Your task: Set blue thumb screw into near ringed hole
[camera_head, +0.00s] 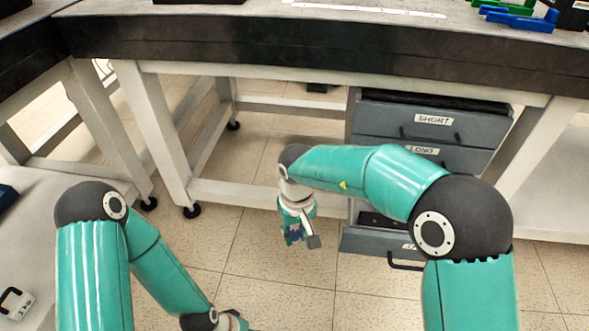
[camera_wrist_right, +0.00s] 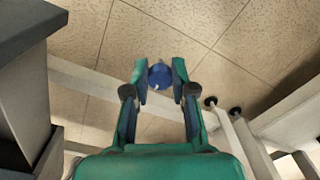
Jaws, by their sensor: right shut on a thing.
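My right gripper (camera_head: 297,236) hangs low in front of the drawer unit, over the tiled floor. In the right wrist view, its two fingers (camera_wrist_right: 160,88) are shut on a round blue thumb screw (camera_wrist_right: 159,76), held between the fingertips. In the head view the screw is too small to tell from the gripper. The near ringed hole does not show in either view.
A grey drawer unit (camera_head: 433,130) labelled SHORT and LONG stands under the bench (camera_head: 300,50), with a lower drawer (camera_head: 375,241) pulled out just right of my right gripper. Blue and green holders (camera_head: 520,17) are on the bench at the far right. A 1 kg weight (camera_head: 14,303) lies at left.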

